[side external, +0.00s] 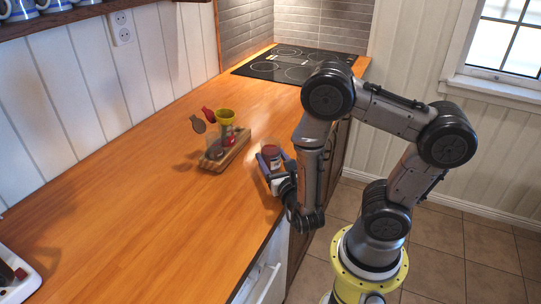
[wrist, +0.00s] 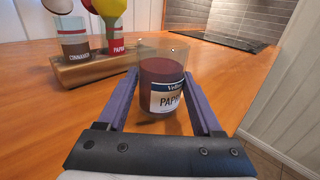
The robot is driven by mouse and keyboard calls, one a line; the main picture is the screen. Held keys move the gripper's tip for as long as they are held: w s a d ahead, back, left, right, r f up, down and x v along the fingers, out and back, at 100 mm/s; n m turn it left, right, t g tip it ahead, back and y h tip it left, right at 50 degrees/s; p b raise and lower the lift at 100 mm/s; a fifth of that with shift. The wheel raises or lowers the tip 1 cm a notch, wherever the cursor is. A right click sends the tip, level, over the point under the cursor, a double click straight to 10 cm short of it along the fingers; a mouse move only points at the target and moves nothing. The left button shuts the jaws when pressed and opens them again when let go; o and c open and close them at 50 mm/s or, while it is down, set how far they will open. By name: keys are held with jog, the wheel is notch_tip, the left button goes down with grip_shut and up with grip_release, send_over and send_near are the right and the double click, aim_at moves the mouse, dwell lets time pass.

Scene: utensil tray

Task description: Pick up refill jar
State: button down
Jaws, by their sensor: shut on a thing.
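The refill jar (wrist: 161,78) is a clear glass jar with dark red contents and a label reading "PAP". It stands near the counter's front edge, and it also shows in the side external view (side external: 271,156). My gripper (wrist: 160,98) has its two purple fingers on either side of the jar and is shut on it. In the side external view my gripper (side external: 270,173) reaches in low from the right. The jar looks upright and at counter height; whether it touches the counter is hard to tell.
A wooden tray (side external: 216,163) holds spice jars to the left, with spoons and a yellow funnel (side external: 225,115) above them. The cinnamon jar (wrist: 74,40) and a paprika jar (wrist: 113,35) show close. A black cooktop (side external: 290,65) lies at the back. The left counter is largely clear.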

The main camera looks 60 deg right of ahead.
jog(key=shift+r, duration=0.1)
notch_tip(320, 180, up, 10)
jog(key=shift+f, duration=0.1)
dwell(0.6)
jog(key=shift+w, duration=0.1)
jog(key=shift+w+d, duration=0.15)
jog(key=shift+w, duration=0.15)
jog(key=w+d+r+n, duration=0.1)
jog(key=w+d, duration=0.3)
jog(key=w, duration=0.4)
jog(key=shift+w+d+r+g, duration=0.2)
jog(key=shift+d+r+g, duration=0.1)
jog(key=shift+d+r, duration=0.15)
jog(key=shift+a+n, duration=0.1)
jog(key=shift+n, duration=0.2)
